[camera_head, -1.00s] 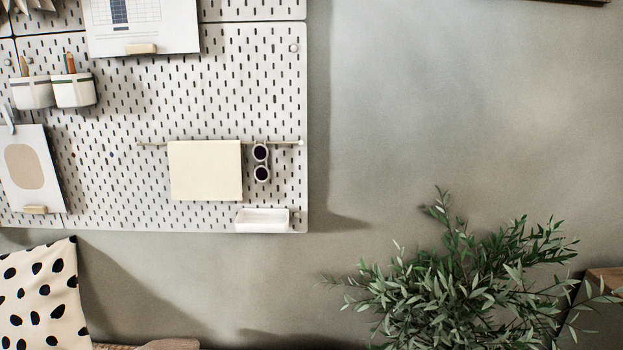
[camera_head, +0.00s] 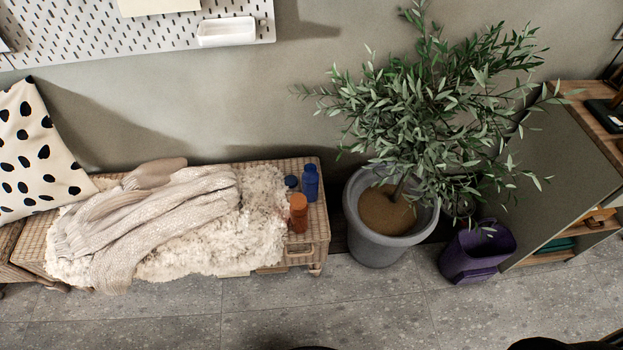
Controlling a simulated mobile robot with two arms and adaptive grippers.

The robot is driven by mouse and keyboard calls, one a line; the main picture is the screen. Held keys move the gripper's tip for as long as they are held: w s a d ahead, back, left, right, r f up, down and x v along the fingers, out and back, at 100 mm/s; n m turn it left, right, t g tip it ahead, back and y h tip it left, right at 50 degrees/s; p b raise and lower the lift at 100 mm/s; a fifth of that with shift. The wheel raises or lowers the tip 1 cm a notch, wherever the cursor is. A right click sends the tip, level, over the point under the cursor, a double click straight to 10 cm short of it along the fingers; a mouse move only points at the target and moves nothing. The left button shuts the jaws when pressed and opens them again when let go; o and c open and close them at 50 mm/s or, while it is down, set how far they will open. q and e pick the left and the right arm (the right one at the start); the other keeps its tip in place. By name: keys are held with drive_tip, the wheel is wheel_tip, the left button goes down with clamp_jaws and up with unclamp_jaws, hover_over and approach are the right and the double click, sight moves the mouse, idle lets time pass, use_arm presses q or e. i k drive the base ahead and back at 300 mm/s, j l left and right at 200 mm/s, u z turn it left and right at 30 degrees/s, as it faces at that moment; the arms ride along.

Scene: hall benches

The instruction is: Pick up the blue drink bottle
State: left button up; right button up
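A blue drink bottle (camera_head: 310,183) stands upright near the right end of a wicker bench (camera_head: 318,222). A shorter dark blue item (camera_head: 291,182) is just left of it, partly hidden behind an orange-brown bottle (camera_head: 298,212) that stands in front. Neither of my grippers can be made out. Dark shapes at the bottom edge of the view are too cut off to tell.
A cream fleece (camera_head: 250,235) and a knitted garment (camera_head: 150,215) cover most of the bench. A grey plant pot (camera_head: 375,237) with a leafy plant stands close to its right end. A purple bin (camera_head: 470,254) and a cabinet (camera_head: 565,150) are farther right. The tiled floor in front (camera_head: 330,315) looks clear.

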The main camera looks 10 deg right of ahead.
sight(310, 177)
drive_tip(key=z, duration=0.9)
drive_tip(key=l+z, duration=0.1)
drive_tip(key=l, duration=1.55)
drive_tip(key=k, duration=0.05)
